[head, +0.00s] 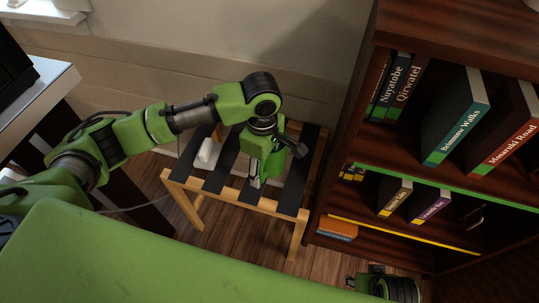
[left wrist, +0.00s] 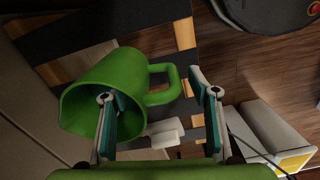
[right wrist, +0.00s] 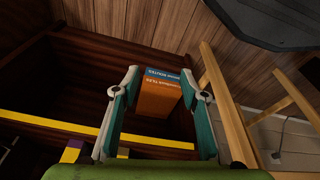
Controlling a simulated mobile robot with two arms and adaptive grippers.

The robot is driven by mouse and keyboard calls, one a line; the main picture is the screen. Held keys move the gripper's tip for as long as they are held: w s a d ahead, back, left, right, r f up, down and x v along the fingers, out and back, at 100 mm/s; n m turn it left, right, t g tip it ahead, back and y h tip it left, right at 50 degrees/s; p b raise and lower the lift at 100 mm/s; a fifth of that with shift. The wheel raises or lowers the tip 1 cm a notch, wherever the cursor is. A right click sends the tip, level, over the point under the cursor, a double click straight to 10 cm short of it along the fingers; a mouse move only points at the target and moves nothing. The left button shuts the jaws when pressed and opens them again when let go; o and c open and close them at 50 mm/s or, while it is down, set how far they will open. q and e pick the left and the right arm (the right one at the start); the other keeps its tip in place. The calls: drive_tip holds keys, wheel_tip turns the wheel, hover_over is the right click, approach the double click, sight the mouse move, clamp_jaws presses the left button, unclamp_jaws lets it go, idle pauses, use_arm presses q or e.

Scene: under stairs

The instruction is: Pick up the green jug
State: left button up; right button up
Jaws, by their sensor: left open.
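The green jug (left wrist: 88,82) is large in the left wrist view, its wide mouth towards the lower left and its handle (left wrist: 174,85) towards the right. In the head view my left gripper (head: 257,178) is over the slatted bench (head: 232,182), and my arm mostly hides the jug. My right gripper (right wrist: 160,84) is open in front of the bookcase.
A white object (head: 207,153) lies on the bench left of my left gripper. The dark bookcase (head: 340,130) with several books stands close on the right. Orange books (right wrist: 158,97) show between my right fingers, apparently beyond them. A wall stands behind the bench.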

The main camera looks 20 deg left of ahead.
use_arm(q)
wheel_tip(320, 180, down, 5)
drive_tip(key=shift+b, duration=1.05)
clamp_jaws()
use_arm(e)
drive_tip(key=w+v, duration=0.1)
drive_tip(key=v, duration=0.6)
drive_tip(key=shift+w+r+t, duration=0.2)
drive_tip(key=shift+r+t, duration=0.1)
drive_tip(key=shift+r, duration=0.05)
